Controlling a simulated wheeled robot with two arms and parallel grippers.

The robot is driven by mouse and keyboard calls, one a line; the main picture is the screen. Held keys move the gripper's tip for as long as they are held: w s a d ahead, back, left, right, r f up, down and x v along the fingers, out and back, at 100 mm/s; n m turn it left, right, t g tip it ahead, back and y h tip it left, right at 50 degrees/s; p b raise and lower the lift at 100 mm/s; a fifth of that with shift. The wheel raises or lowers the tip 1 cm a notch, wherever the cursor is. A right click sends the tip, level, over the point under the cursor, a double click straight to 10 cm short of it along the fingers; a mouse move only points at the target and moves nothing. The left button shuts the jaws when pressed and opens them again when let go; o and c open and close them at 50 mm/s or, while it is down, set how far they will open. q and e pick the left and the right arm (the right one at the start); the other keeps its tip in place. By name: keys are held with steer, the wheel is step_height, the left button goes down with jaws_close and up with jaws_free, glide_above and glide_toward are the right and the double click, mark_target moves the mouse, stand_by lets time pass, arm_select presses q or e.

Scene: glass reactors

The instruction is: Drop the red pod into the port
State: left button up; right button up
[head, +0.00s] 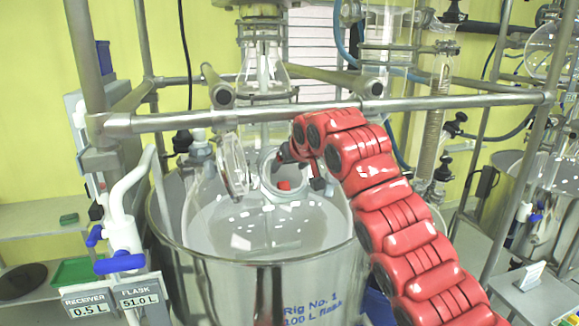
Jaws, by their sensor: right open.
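The red pod (284,186) is small and shows within the round opening of the port (266,180) on the glass flask (215,215). I cannot tell whether it is inside the port or just in front of it. The port's round glass lid (232,165) stands open on its left. My right gripper (300,170) is at the port, with dark fingers above and to the right of the pod. It is open and apart from the pod as far as I can see. The red wrist hides part of the port's upper right. My left gripper is not in view.
A metal rail (430,103) crosses in front of the flask, close to my right arm. The flask sits in a steel vessel (255,285). A valve with blue handles (122,240) and a display panel (112,298) stand at the left. A second rig is at the right.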

steer(key=shift+s+d+r+b, duration=0.15)
steer(key=shift+s+r+b, duration=0.15)
steer(key=shift+s+b, duration=0.2)
steer(key=p+v, duration=0.3)
steer(key=v, duration=1.3)
steer(key=shift+r+p, duration=0.2)
steer(key=shift+p, duration=0.1)
stand_by(0.7)
